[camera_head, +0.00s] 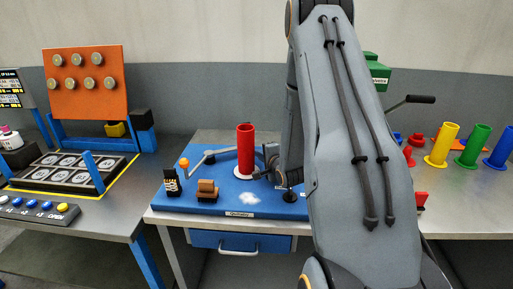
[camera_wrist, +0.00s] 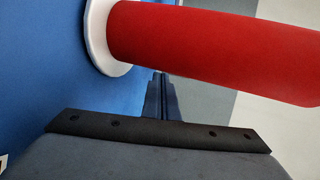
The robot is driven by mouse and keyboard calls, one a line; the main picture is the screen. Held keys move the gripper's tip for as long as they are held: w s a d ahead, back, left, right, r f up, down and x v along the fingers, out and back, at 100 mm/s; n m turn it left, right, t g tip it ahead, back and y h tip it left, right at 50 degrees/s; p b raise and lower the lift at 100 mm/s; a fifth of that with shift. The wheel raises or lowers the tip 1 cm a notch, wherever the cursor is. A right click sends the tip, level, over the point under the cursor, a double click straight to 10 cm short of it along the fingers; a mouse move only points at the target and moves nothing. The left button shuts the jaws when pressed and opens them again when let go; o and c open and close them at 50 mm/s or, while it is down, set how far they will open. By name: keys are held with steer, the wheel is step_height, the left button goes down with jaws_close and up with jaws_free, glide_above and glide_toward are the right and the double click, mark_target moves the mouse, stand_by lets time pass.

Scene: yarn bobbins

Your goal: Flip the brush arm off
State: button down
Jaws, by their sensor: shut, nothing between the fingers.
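The brush arm (camera_head: 212,154) is a thin grey bent bar with an orange ball (camera_head: 184,163) at its left end. It stands on the blue board (camera_head: 225,211), and its right end reaches to or behind the red bobbin (camera_head: 245,150). I cannot tell whether they touch. The bobbin stands upright on a white base; its red tube also shows large in the wrist view (camera_wrist: 215,45). My gripper (camera_head: 258,175) is just right of the bobbin's base, low over the board. In the wrist view its fingers (camera_wrist: 158,92) are together and empty beside the bobbin. The brush arm is not seen there.
A brown roller block (camera_head: 206,190) and a small black holder (camera_head: 172,182) stand at the board's front left. Yellow (camera_head: 442,146), green and blue bobbins stand at the right. My arm hides the board's right side.

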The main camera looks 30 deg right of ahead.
steer(key=shift+w+d+p, duration=0.15)
steer(key=shift+w+p, duration=0.15)
steer(key=shift+w, duration=0.65)
steer(key=shift+w+d+p, duration=0.1)
steer(key=shift+w+p, duration=0.2)
steer(key=shift+w, duration=0.6)
steer(key=w+b, duration=0.1)
steer(key=w, duration=0.1)
steer(key=w+d+b, duration=0.1)
steer(key=shift+w+d+f, duration=0.1)
steer(key=shift+w, duration=0.25)
steer(key=shift+w+d, duration=0.1)
steer(key=shift+w, duration=0.25)
steer(key=shift+r, duration=0.3)
steer(key=shift+d, duration=0.1)
steer(key=shift+s, duration=0.1)
